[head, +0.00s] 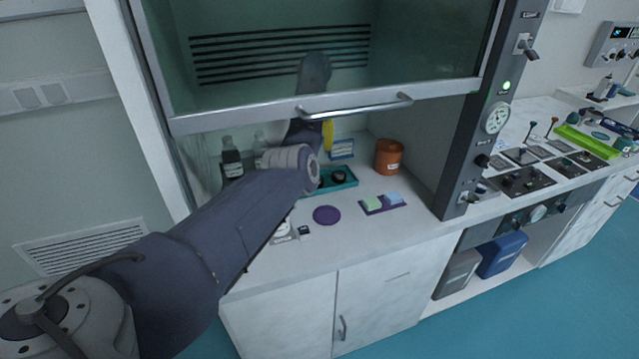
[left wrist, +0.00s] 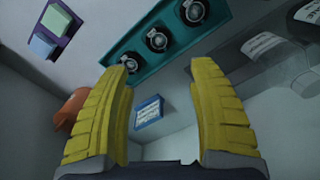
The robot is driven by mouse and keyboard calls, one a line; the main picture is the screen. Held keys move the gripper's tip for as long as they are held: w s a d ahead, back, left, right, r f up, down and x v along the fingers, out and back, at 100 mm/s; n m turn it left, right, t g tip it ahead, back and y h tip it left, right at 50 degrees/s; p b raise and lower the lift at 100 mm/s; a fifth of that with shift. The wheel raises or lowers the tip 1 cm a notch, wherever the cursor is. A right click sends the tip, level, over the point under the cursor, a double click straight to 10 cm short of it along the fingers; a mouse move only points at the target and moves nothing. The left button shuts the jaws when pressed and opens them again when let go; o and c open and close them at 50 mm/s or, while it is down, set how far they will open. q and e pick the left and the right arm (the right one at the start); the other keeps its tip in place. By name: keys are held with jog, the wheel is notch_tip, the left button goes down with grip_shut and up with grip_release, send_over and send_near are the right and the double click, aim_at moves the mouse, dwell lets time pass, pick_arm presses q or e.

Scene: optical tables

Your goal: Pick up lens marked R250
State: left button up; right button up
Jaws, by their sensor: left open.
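Three round lenses in black mounts sit in a row in a teal tray (head: 350,184), also in the left wrist view (left wrist: 118,52). In the head view a yellow finger (head: 328,134) shows above the tray, and my arm hides part of the tray.
The fume hood's raised sash handle (head: 355,107) crosses above my arm. Dark bottles (head: 231,158) are at left. A purple disc (head: 327,215) and a purple tray with blocks (head: 383,208) lie in front.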

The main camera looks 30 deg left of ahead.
pick_arm(q)
notch_tip(320, 180, down, 15)
jog(key=shift+d+f, duration=0.15)
jog(key=shift+f, duration=0.05)
dwell(0.6)
jog(key=shift+c, duration=0.3)
jog(key=c, duration=1)
